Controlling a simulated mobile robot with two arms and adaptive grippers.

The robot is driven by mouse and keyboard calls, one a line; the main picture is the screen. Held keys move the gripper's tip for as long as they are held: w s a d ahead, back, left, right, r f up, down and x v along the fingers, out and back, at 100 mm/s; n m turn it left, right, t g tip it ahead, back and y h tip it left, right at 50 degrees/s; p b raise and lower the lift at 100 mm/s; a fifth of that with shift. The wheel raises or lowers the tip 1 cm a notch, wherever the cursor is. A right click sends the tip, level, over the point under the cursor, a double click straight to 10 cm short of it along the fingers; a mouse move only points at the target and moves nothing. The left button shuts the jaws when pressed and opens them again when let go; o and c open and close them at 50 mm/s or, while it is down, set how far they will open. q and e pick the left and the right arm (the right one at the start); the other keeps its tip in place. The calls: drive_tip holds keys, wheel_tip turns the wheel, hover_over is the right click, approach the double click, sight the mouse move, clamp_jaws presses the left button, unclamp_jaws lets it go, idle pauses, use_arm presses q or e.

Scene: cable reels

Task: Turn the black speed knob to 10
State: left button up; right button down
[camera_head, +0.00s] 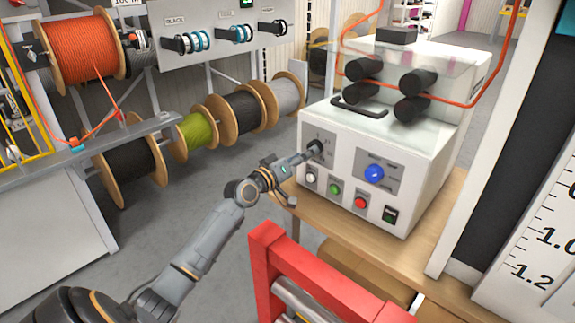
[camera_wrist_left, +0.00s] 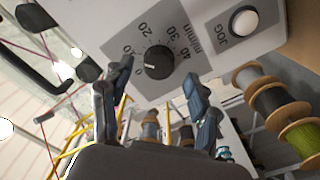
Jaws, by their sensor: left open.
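The black speed knob (camera_wrist_left: 158,62) sits on a grey dial plate with a scale from 0 to 40 m/min. Its small white mark points toward the 0 end of the scale. In the head view the knob (camera_head: 315,146) is on the front of the white machine (camera_head: 402,130), partly hidden by my left gripper (camera_head: 310,156). In the left wrist view my left gripper (camera_wrist_left: 158,74) is open, its two fingers on either side of the knob with gaps between. I cannot tell how far the fingertips are from the panel. My right gripper is not in view.
A red frame (camera_head: 300,275) stands in front. Cable reels (camera_head: 195,136) line the left.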

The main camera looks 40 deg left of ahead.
use_arm(q)
drive_tip(key=s, duration=0.9)
drive_tip(key=shift+a, duration=0.35)
drive_tip(key=shift+s, duration=0.1)
